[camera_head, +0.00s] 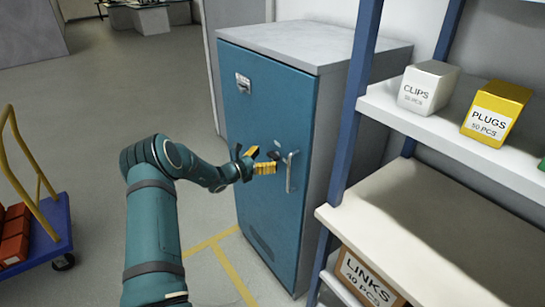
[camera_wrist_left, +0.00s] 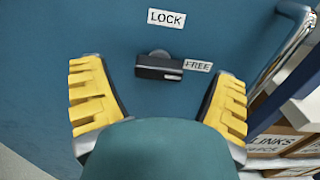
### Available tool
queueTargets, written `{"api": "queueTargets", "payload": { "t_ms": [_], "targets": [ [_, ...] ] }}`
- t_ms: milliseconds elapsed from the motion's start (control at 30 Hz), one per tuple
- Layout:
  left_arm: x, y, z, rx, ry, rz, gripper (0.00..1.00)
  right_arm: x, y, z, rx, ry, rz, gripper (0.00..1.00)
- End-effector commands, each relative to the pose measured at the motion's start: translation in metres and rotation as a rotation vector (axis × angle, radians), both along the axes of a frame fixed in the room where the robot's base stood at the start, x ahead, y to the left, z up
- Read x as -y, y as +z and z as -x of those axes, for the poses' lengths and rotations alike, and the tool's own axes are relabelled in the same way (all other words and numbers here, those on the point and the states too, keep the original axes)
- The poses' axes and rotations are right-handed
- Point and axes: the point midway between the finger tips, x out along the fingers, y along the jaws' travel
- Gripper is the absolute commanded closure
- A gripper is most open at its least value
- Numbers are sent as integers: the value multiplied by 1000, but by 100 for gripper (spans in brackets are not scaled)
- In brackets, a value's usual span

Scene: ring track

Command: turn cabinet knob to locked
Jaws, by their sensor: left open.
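The teal cabinet (camera_head: 270,100) stands ahead with its door shut. Its dark knob (camera_wrist_left: 158,66) is a bar lying roughly level, its right end beside a white FREE label (camera_wrist_left: 198,66). A LOCK label (camera_wrist_left: 166,18) is above the knob. My left gripper (camera_head: 259,160) is in front of the door, with the knob partly hidden there in the head view. In the left wrist view its yellow fingers (camera_wrist_left: 158,105) are spread wide to either side of the knob, apart from it and not gripping. My right gripper is not in view.
A metal handle (camera_head: 289,172) stands out from the door just right of the knob. A shelf rack (camera_head: 455,135) with boxes is close on the right. A blue cart (camera_head: 45,240) with red boxes is at the left. Floor left of the cabinet is clear.

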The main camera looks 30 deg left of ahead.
Motion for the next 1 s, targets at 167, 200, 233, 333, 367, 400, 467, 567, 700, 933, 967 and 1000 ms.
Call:
{"api": "queueTargets", "payload": {
  "t_ms": [167, 200, 233, 333, 367, 400, 467, 567, 700, 933, 967, 1000],
  "targets": [
    [8, -1, -20, -1, -1, 0, 13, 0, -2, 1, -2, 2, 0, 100],
    [10, -1, -23, -1, -1, 0, 13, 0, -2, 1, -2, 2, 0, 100],
    [10, -1, -24, -1, -1, 0, 13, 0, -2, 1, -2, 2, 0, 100],
    [11, -1, -27, -1, 0, 0, 13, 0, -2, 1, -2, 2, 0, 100],
    [11, -1, -28, -2, 0, -1, 13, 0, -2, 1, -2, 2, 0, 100],
    [11, -1, -28, -2, 1, -1, 13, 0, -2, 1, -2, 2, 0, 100],
    [11, -1, -28, -2, 1, -1, 13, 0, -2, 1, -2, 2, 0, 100],
    [11, 0, -28, -2, 0, -1, 13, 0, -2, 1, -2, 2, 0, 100],
    [11, 0, -28, -2, 0, -1, 49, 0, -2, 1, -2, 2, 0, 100],
    [11, 0, -28, -1, 0, 1, 81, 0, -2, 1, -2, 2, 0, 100],
    [11, 0, -27, -1, 0, 1, 81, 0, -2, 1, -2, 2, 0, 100],
    [11, 0, -27, -2, 0, 3, 81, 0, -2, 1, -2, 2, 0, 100]
  ]
}}
